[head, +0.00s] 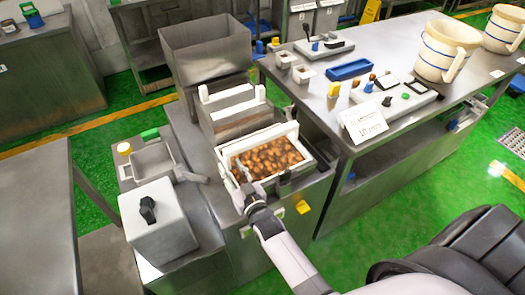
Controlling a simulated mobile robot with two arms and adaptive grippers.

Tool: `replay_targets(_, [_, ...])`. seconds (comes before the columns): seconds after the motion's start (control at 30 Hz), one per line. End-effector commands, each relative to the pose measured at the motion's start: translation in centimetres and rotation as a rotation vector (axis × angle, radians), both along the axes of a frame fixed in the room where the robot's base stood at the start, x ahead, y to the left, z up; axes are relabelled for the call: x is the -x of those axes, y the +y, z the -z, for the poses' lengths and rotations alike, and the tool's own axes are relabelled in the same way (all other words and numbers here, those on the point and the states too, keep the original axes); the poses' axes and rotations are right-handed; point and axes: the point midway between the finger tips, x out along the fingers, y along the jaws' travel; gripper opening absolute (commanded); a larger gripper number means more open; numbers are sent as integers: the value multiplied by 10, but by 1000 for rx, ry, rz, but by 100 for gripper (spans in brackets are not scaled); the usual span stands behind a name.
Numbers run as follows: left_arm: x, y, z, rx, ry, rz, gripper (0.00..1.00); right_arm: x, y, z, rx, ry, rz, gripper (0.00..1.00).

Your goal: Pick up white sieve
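A white rectangular sieve (293,131), seen as a pale frame around many brown nut-like pieces (265,158), sits in a metal unit in the middle of the head view. My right arm reaches up from the lower right. Its gripper (240,188) is at the sieve's near left corner, very close to or touching the rim. The fingers are small and partly blend with the white frame, so I cannot tell whether they are open or shut on it. My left gripper is not in view.
Behind the sieve is a metal bin with white upright handles (203,94) and a tall steel hopper (208,50). A grey box with a black knob (158,220) stands at left. The right bench holds white buckets (445,52), a sign (364,121) and control panels.

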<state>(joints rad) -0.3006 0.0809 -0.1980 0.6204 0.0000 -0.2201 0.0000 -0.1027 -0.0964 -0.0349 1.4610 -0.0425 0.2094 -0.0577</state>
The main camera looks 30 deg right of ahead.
Motion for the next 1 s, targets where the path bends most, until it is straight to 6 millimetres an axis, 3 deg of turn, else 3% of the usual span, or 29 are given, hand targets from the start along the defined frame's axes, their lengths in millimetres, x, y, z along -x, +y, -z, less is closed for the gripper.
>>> replay_targets(0.1, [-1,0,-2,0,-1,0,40,-10,1,0,0,1,0,35])
replay_targets(0.37, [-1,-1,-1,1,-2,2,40,-12,1,1,0,1,0,34])
replay_targets(0.87, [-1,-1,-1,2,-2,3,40,-11,1,1,0,1,0,1])
replay_targets(1.0, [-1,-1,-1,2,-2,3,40,-11,1,1,0,0,0,0])
